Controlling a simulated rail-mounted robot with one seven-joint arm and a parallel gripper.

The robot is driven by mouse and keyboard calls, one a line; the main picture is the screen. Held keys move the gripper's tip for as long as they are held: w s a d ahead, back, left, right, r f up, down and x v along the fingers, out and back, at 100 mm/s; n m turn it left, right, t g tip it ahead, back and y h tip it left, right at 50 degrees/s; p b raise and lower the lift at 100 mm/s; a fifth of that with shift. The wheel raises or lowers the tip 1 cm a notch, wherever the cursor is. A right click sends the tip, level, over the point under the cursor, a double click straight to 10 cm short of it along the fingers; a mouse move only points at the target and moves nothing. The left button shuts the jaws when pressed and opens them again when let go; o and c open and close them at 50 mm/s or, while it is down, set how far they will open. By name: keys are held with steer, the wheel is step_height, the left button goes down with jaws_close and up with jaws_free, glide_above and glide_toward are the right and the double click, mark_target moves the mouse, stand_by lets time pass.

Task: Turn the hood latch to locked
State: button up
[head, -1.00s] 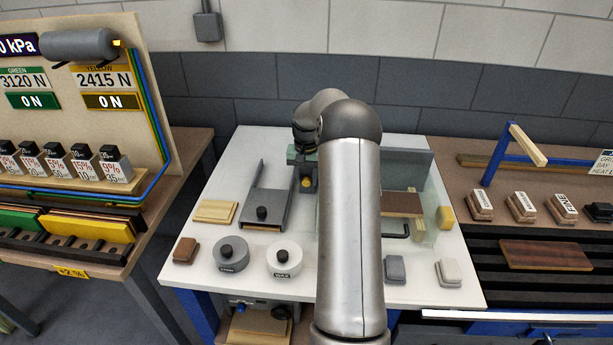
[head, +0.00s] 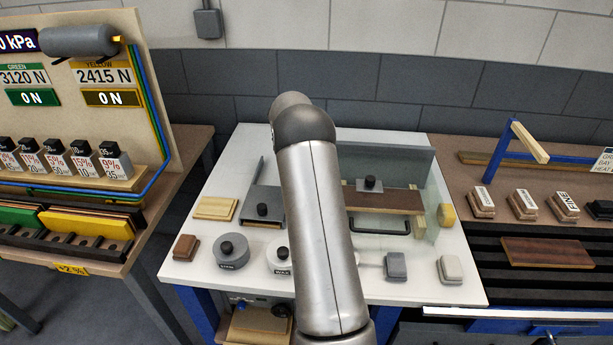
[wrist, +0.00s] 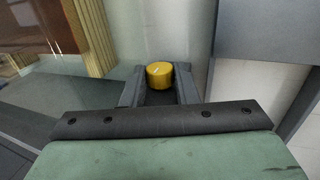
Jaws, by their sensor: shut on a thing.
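A yellow round knob (wrist: 159,75) with a small pale mark on its top shows in the wrist view; I take it for the hood latch. My gripper (wrist: 160,90) has one dark finger on each side of the knob and is shut on it. In the head view my arm hides the gripper and this knob. The clear hood (head: 431,205) stands at the right half of the white table in the head view, over a brown board (head: 398,201). I cannot tell whether the latch is locked.
A black bar handle (head: 380,226) is at the hood's front. A yellow piece (head: 447,214) sits at its right side. Two round tins (head: 231,251) and several small blocks (head: 396,266) lie at the table's front. A grey fixture (head: 262,203) stands left of my arm.

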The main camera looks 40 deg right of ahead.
steer(key=shift+w+g+h, duration=0.1)
steer(key=shift+g+h, duration=0.2)
steer(key=shift+h, duration=0.1)
steer(key=o, duration=0.7)
steer(key=shift+b+v, duration=0.6)
steer(key=shift+v, duration=8.1)
